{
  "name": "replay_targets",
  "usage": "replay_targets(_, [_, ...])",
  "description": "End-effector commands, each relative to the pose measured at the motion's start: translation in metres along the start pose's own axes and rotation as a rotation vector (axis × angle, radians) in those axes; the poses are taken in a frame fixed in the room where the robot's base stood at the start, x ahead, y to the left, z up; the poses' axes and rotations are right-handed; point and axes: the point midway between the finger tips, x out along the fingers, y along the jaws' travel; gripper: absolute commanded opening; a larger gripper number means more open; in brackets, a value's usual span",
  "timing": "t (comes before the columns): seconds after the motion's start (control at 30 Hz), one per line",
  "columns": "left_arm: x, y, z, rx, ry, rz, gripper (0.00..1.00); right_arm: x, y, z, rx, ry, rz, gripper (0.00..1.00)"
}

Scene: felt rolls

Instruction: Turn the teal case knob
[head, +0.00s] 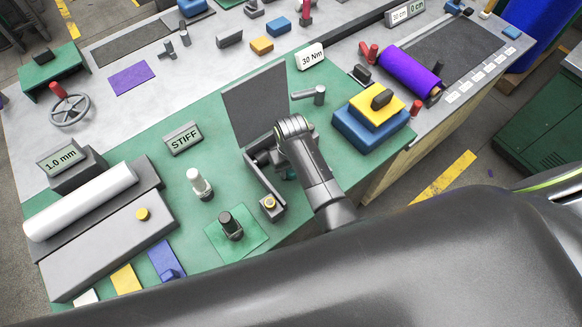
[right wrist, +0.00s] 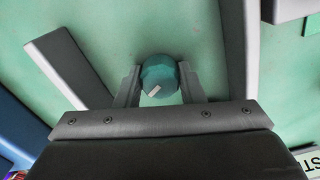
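The teal case knob (right wrist: 159,74) is round with a pale pointer mark, and sits between the two fingers of my right gripper (right wrist: 160,83) in the right wrist view. The fingers lie against its left and right sides. The pointer mark slants toward the lower left of that view. In the head view my right arm comes in from the lower right and covers most of the knob; a bit of teal (head: 291,174) shows beside the dark grey bracket-like case. My left gripper is not in view.
A STIFF sign (head: 184,138) and a grey-white knobbed post (head: 198,184) stand left of my right arm. A blue and yellow block stack (head: 365,133) stands to its right. Green mat is clear around the sign.

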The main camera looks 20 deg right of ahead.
Motion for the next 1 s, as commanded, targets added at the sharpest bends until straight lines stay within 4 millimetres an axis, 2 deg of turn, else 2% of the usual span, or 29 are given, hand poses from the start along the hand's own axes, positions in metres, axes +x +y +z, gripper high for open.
replay_targets(0.03, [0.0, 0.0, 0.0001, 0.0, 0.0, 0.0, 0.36, -0.0001, 0.0004, -0.0005, 0.0, 0.001, 0.001, 0.24])
replay_targets(0.13, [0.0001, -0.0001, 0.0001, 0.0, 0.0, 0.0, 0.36, -0.0002, 0.0004, -0.0006, 0.0, 0.002, 0.001, 0.12])
replay_targets(0.47, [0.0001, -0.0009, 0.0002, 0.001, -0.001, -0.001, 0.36, -0.0004, 0.0003, -0.0011, 0.054, 0.004, 0.001, 0.12])
replay_targets(1.0, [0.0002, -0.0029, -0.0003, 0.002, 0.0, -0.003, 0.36, -0.0009, 0.0004, -0.0018, 0.429, 0.006, 0.0, 0.12])
